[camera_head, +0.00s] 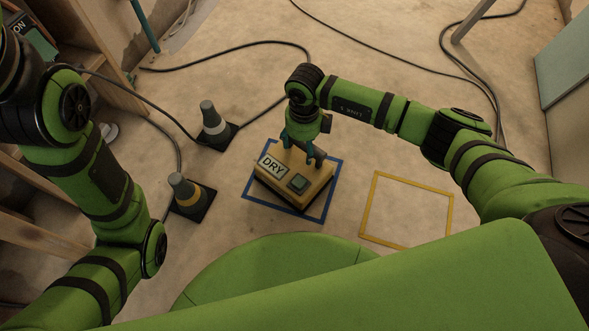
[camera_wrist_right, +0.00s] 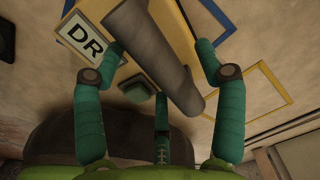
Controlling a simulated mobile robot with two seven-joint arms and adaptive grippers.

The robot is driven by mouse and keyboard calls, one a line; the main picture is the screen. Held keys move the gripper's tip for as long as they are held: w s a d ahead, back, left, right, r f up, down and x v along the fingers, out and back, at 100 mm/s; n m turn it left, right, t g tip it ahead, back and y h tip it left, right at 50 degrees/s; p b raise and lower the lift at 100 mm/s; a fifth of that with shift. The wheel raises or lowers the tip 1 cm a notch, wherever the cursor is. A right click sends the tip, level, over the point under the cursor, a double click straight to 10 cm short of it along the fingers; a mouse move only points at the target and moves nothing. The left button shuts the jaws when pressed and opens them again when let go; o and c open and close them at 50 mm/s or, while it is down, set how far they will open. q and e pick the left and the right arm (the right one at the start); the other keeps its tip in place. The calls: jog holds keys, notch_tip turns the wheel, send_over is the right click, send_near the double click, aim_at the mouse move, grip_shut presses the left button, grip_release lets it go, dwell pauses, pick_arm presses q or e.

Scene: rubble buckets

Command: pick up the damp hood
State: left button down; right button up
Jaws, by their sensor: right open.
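A yellow box-shaped hood (camera_head: 295,182) with a white DRY label and a dark green square pad stands inside a blue floor outline. No label reading damp is in sight. A grey bar (camera_wrist_right: 153,55) on its top looks like a handle. My right gripper (camera_head: 303,148) is directly over the hood, pointing down. In the right wrist view its teal fingers (camera_wrist_right: 160,78) are spread open on either side of the bar. I cannot tell whether they touch it. My left arm comes in from the left, but its gripper is out of view.
An empty yellow floor outline (camera_head: 372,205) lies right of the hood. Black cables (camera_head: 230,47) cross the floor behind. A wooden frame (camera_head: 100,45) stands at the left.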

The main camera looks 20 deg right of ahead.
jog(key=shift+f, duration=0.15)
grip_shut()
dwell(0.4)
